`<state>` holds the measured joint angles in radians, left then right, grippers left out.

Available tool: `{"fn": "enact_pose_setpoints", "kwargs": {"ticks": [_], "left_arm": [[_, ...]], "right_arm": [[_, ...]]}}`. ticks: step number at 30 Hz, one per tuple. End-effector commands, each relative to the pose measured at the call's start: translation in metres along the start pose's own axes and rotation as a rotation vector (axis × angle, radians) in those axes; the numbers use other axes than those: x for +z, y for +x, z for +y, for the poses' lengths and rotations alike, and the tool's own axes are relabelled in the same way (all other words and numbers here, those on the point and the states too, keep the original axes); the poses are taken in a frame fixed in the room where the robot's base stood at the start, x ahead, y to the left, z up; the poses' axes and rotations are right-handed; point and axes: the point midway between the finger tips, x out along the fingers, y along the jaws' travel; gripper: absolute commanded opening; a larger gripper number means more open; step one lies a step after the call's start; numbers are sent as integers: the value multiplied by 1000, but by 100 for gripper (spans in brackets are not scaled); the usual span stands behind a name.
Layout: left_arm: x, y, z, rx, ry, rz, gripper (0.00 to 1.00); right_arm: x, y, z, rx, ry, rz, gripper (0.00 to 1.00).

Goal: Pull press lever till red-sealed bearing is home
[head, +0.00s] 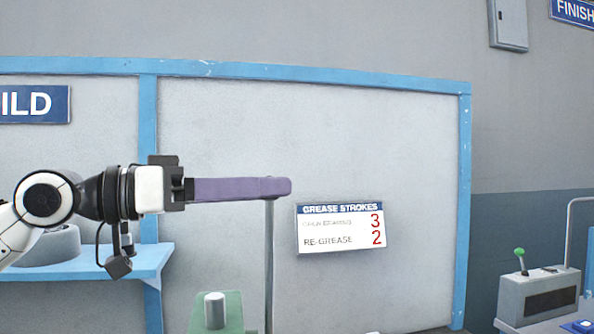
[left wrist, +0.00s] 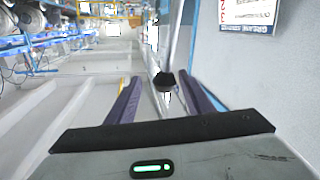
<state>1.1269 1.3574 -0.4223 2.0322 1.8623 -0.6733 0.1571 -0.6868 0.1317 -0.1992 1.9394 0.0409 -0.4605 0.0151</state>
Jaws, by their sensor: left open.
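My left gripper (head: 278,187) reaches in from the left in the head view, with its long purple fingers level. In the left wrist view the two fingers stand apart, with a black knob (left wrist: 163,82) between them and a clear gap on either side. The knob is on the end of a grey rod (left wrist: 172,42), which looks like the press lever. In the head view an upright grey post (head: 269,265) runs down from the fingertips; its top is hidden behind them. No red-sealed bearing shows in either view. My right gripper is not in view.
A green block with a grey metal cylinder (head: 215,312) stands at the bottom. A blue shelf (head: 145,262) is at the left. A grease strokes sign (head: 341,228) hangs on the panel behind. A grey box with a green-knobbed lever (head: 540,295) sits at the right.

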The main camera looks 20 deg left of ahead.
Motion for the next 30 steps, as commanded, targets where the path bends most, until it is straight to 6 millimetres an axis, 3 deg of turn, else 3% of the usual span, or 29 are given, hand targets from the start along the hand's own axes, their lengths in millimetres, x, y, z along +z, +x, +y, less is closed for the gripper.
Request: {"fn": "enact_pose_setpoints", "kwargs": {"ticks": [3, 9, 20, 21, 27, 30], "left_arm": [[-4, 23, 2, 5, -2, 0, 47], [-2, 47, 1, 1, 0, 1, 47], [0, 54, 0, -1, 0, 0, 47], [0, 54, 0, -1, 0, 0, 46], [0, 53, 0, -1, 0, 0, 12], [0, 53, 0, -1, 0, 0, 0]], "right_arm": [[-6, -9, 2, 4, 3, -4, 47], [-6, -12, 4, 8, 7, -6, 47], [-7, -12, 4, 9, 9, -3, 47], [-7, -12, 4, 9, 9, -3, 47], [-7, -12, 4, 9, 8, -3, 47], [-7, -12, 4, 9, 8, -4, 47]]}}
